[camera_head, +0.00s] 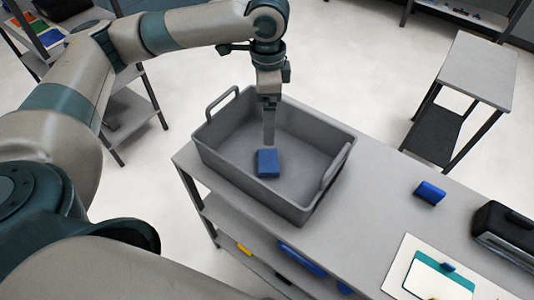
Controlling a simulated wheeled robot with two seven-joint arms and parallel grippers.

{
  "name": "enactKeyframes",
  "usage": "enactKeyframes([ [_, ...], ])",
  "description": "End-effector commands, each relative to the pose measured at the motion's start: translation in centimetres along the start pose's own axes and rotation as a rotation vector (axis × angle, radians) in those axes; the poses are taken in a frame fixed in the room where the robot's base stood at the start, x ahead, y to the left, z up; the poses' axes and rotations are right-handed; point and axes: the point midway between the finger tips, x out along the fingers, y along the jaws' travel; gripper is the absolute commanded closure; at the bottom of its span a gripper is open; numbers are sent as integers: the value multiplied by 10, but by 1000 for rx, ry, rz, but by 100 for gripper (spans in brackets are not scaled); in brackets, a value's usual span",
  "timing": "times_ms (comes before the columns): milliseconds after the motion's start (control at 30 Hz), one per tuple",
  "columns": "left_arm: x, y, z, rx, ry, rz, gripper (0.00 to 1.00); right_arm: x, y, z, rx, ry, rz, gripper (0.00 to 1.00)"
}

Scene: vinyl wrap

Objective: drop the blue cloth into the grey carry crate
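The grey carry crate (230,165) stands on the grey table, with a raised handle at each end. My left gripper (268,145) points straight down into the crate. The blue cloth (268,163), a small folded block, is inside the crate's outline right at the fingertips. I cannot tell whether the fingers grip it or whether it rests on the crate floor. The fingers show as one narrow grey bar, so their opening is not visible. My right gripper is not in view.
On the table (375,190) right of the crate lie a blue block (430,193), a black case (506,234) and a white board with a teal panel (440,275). A lower shelf holds blue and yellow items. Another grey table (480,70) stands apart at the right.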

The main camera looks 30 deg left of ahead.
Motion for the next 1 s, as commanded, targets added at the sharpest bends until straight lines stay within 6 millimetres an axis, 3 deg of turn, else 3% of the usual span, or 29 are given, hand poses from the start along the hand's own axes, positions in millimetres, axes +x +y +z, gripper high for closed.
enactKeyframes([
  [267, -30, -1, -1, 1, 3, -3, 9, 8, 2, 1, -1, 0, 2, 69],
  [800, -138, 0, -1, 1, 4, -2, 9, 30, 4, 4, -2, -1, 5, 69],
  [1000, -160, 0, 0, 0, 0, -2, 9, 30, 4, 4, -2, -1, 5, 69],
])
